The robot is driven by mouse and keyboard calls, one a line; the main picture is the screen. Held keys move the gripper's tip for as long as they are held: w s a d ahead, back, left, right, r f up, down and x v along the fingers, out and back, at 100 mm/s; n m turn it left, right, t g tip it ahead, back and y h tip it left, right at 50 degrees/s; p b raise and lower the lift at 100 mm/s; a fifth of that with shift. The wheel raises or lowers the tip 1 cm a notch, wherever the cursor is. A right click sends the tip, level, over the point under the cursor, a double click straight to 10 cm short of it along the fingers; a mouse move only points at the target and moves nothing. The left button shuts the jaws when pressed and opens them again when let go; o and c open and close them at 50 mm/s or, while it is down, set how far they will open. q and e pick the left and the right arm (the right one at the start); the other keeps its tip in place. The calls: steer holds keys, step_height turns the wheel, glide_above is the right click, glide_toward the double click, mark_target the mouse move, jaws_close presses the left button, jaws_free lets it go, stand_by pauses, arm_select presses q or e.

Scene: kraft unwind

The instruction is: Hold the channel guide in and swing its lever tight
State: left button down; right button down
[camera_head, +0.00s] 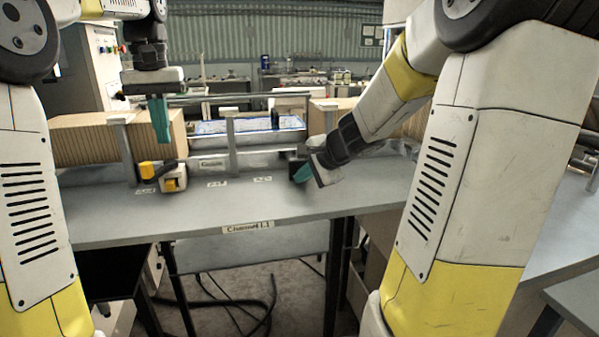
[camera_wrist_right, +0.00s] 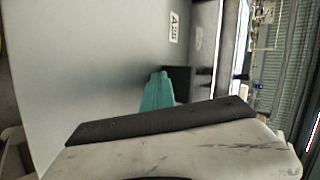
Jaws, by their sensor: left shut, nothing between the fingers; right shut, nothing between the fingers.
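A white-and-yellow block (camera_head: 173,178) with a yellow, dark-ended lever (camera_head: 148,170) sticking out to its left stands on the grey bench, left of the "Guide" label (camera_head: 212,163). It looks like the lever clamp. My left gripper (camera_head: 162,138) points down above and behind the block, its teal fingers shut and empty. My right gripper (camera_head: 300,174) is shut and empty, low over the bench beside a small dark block (camera_head: 296,158). In the right wrist view its teal fingers (camera_wrist_right: 157,90) are close to this dark block (camera_wrist_right: 183,78); contact cannot be told. Which part is the channel guide is unclear.
The grey bench (camera_head: 200,222) carries a "Channel L1" label (camera_head: 248,228) on its front edge.

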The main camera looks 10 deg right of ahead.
steer(key=shift+w, duration=1.4)
arm_select(q)
steer(key=shift+f, duration=0.1)
steer(key=shift+f, duration=2.55)
steer(key=shift+f, duration=0.1)
steer(key=shift+f, duration=1.15)
steer(key=shift+a, duration=0.15)
